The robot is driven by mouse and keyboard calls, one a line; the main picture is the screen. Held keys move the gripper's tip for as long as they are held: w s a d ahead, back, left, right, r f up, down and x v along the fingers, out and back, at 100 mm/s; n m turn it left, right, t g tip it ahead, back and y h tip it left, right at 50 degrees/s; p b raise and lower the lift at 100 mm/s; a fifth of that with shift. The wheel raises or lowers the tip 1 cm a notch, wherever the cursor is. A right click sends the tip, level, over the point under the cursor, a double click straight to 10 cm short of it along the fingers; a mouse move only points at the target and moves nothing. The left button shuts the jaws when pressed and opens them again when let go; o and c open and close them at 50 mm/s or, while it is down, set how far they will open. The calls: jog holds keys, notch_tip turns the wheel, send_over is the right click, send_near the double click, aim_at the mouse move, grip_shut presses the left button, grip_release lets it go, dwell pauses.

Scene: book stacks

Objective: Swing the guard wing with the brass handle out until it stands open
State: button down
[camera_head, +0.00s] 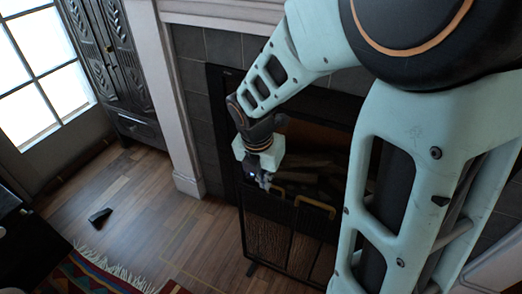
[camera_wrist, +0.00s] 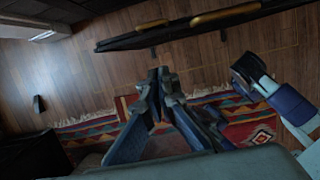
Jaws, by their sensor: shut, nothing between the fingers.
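The fireplace guard (camera_head: 268,232) stands in front of the hearth, with dark mesh panels in a black frame. Two brass handles show on its top edge, one (camera_head: 317,207) to the right and one (camera_head: 278,190) close to my gripper. In the wrist view the guard is a dark bar across the top, with a short brass handle (camera_wrist: 152,24) and a longer one (camera_wrist: 226,14). My gripper (camera_head: 265,182) is at the guard's upper edge. In the wrist view its fingers (camera_wrist: 160,74) are together and empty, apart from the guard. My arm hides the guard's right part.
A patterned rug (camera_head: 86,275) lies on the wooden floor at the lower left. A small dark object (camera_head: 100,216) lies on the floor. A dark carved cabinet (camera_head: 112,60) stands by the window. The floor left of the guard is mostly clear.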

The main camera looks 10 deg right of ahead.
aim_at(274, 186)
jog(key=w+d+f+b, duration=0.3)
jog(key=w+f+b, duration=0.2)
jog(key=f, duration=0.5)
jog(key=shift+d+b, duration=0.3)
jog(key=shift+b, duration=0.05)
jog(key=shift+r, duration=0.1)
jog(key=shift+w+d+r+p, duration=0.1)
jog(key=shift+p, duration=0.35)
jog(key=shift+w+d+n+p, duration=0.15)
jog(key=shift+w+n+p, duration=0.05)
jog(key=shift+n+p, duration=0.2)
